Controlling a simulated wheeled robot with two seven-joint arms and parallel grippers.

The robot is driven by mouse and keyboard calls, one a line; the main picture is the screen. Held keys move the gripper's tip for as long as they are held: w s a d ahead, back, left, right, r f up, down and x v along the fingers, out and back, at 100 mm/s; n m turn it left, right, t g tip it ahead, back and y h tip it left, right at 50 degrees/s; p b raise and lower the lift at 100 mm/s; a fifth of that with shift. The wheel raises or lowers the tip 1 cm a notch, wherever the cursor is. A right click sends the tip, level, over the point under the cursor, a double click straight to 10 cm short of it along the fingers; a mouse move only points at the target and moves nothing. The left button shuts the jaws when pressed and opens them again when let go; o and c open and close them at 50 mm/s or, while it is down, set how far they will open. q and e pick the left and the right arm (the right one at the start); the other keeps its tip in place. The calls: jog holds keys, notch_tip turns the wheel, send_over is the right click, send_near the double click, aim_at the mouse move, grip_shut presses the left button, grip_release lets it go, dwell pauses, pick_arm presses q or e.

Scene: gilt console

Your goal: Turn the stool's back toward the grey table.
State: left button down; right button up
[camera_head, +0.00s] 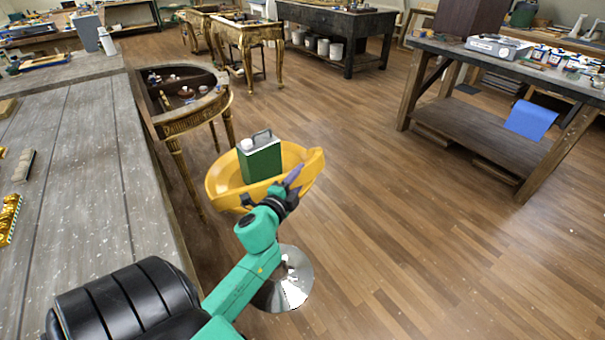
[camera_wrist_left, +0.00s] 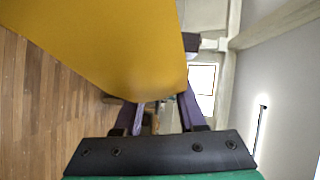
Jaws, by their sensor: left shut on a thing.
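The stool has a yellow seat (camera_head: 222,184) with a raised curved back (camera_head: 314,166) on its right and near side. It stands on a round shiny metal base (camera_head: 290,285). A green can (camera_head: 262,162) with a grey cap and handle stands upright on the seat. My left gripper (camera_head: 292,180) is shut on the back's edge, on the near right side. The left wrist view shows the yellow shell (camera_wrist_left: 100,40) close up, reaching between the fingers (camera_wrist_left: 160,108). The long grey table (camera_head: 80,150) runs along the left. My right gripper is not in view.
A gilt half-round console (camera_head: 190,120) stands behind the stool, against the grey table. A dark-topped workbench (camera_head: 500,60) with bottles and a blue sheet (camera_head: 530,119) stands at the right. More tables stand at the back. The wooden floor right of the stool is clear.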

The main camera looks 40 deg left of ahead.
pick_arm(q)
jog(key=shift+a+r, duration=0.1)
jog(key=shift+a, duration=0.05)
jog(key=c, duration=0.5)
grip_release()
jog(key=shift+a, duration=0.1)
jog(key=shift+s+d, duration=0.2)
jog(key=shift+s, duration=0.1)
jog(key=b+v, duration=0.3)
jog(key=v, duration=1.1)
